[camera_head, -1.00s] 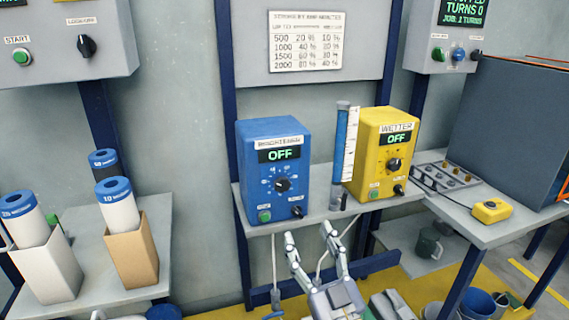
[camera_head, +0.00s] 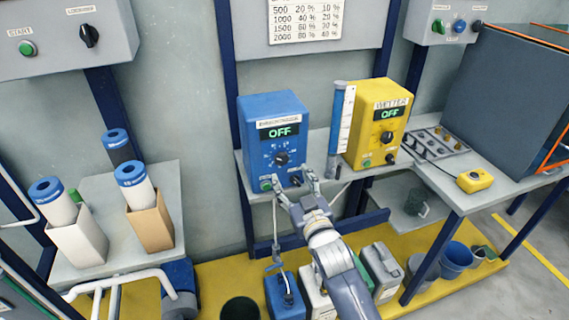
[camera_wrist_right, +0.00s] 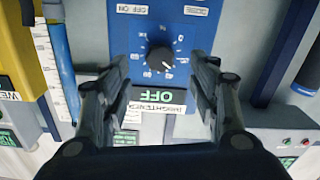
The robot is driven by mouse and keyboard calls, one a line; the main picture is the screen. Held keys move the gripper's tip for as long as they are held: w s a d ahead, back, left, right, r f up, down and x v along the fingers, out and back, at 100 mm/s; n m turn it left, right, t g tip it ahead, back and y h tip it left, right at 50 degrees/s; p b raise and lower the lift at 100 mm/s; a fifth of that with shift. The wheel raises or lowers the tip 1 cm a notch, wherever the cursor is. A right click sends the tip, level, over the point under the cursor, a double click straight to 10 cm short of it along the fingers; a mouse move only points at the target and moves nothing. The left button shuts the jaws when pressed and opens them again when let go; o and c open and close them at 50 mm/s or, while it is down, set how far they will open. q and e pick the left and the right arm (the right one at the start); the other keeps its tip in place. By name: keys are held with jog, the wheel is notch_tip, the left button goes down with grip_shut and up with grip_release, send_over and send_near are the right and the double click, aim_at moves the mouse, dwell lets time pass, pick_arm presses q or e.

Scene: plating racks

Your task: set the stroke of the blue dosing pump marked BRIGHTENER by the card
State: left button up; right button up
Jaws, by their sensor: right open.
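The blue dosing pump (camera_head: 255,107) stands on the shelf, and its display reads OFF. Its black stroke knob (camera_head: 282,158) sits on a dial in the middle of the front face; the knob also shows in the right wrist view (camera_wrist_right: 159,58), where the label BRIGHTENER appears upside down. The card (camera_head: 305,22) hangs above the pumps, its top cut off in the head view. It lists rows 500 to 2000 with two percent columns. My right gripper (camera_head: 292,186) is open and empty, just in front of the pump's lower face, below the knob. My left gripper is not in view.
A yellow pendant box (camera_head: 474,181) lies on the right bench. Several canisters stand on the yellow floor platform below.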

aim_at(283, 162)
jog(key=shift+x, duration=3.45)
jog(key=c, duration=1.1)
jog(key=shift+o, duration=0.2)
